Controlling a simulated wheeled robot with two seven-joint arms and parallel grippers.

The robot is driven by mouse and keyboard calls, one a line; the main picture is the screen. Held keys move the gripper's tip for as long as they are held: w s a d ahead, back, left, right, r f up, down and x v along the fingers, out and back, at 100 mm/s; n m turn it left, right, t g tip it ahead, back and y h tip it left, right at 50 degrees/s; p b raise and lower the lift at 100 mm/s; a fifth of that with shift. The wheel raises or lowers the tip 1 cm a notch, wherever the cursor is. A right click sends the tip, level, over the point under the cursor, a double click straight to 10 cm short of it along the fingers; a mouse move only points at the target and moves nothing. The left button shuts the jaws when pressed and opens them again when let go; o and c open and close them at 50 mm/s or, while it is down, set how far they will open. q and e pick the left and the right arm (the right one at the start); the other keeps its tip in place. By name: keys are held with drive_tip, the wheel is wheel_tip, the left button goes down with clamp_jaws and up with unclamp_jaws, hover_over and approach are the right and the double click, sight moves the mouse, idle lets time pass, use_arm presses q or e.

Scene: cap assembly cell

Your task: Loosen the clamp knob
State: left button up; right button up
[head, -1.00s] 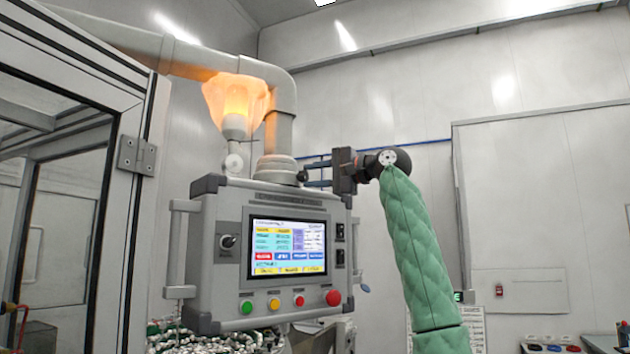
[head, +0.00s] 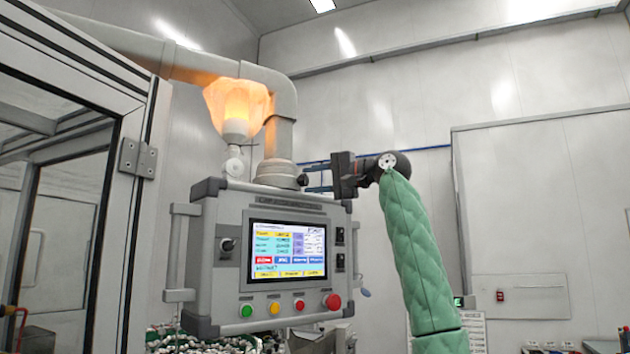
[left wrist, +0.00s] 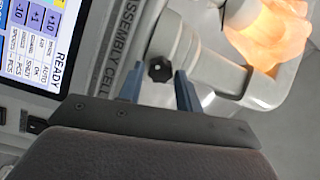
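The clamp knob (head: 303,179) is a small dark knob at the collar where the support pipe meets the top of the control panel. In the left wrist view the knob (left wrist: 160,69) is black and lobed. My left gripper (head: 309,177) reaches it from the right, on the green-sleeved arm. In the left wrist view its two blue fingers (left wrist: 160,76) stand apart, one on each side of the knob, with gaps visible. I cannot tell how deep the knob sits between them. My right gripper is not in view.
The control panel (head: 222,205) with a lit screen (head: 287,249) and coloured buttons hangs just below. A glowing orange lamp (head: 237,103) and the bent support pipe (head: 282,95) are above and behind. A glass-doored cabinet frame (head: 135,215) stands at the left. Space right of the arm is open.

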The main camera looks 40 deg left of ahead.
use_arm(q)
drive_tip(key=shift+o, duration=1.3)
drive_tip(key=b+v, duration=0.2)
drive_tip(key=v, duration=0.5)
drive_tip(key=shift+d, duration=0.4)
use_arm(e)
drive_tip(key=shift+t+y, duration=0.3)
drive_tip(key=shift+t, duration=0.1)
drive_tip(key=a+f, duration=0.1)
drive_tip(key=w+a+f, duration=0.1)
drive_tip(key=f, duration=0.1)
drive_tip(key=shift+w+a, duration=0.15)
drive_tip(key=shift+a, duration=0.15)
use_arm(q)
drive_tip(key=shift+w, duration=0.15)
